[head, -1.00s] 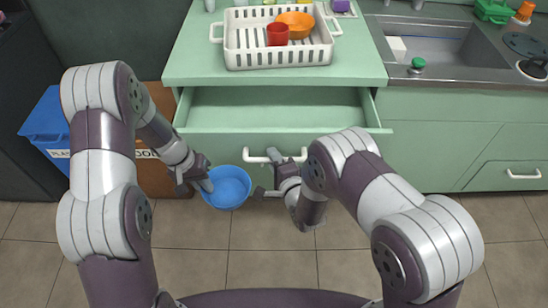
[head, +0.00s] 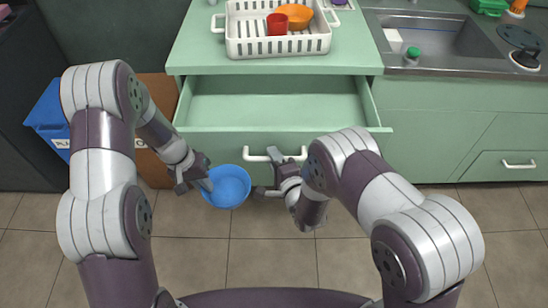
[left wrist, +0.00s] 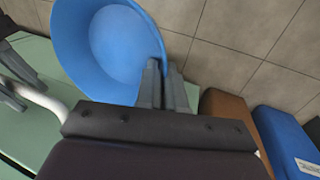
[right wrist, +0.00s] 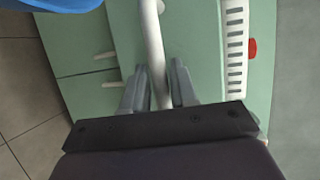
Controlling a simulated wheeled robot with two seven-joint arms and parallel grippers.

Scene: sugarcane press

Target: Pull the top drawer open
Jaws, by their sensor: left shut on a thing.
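The top drawer (head: 285,142) under the green counter is pulled well out, and its inside (head: 275,100) looks empty. Its white bar handle (head: 258,157) is on the front. My right gripper (head: 272,175) is at this handle. In the right wrist view its fingers (right wrist: 160,88) stand apart on either side of the handle bar (right wrist: 155,50), with narrow gaps visible. My left gripper (head: 194,183) is shut on the rim of a blue bowl (head: 230,186), held in front of the drawer's left part. The bowl fills the upper left wrist view (left wrist: 110,50).
A white rack (head: 240,47) with a red cup (head: 277,24) and an orange bowl (head: 296,15) stands on the counter. A sink (head: 435,35) is at right. Brown and blue bins (head: 48,115) stand at left. Tiled floor in front is clear.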

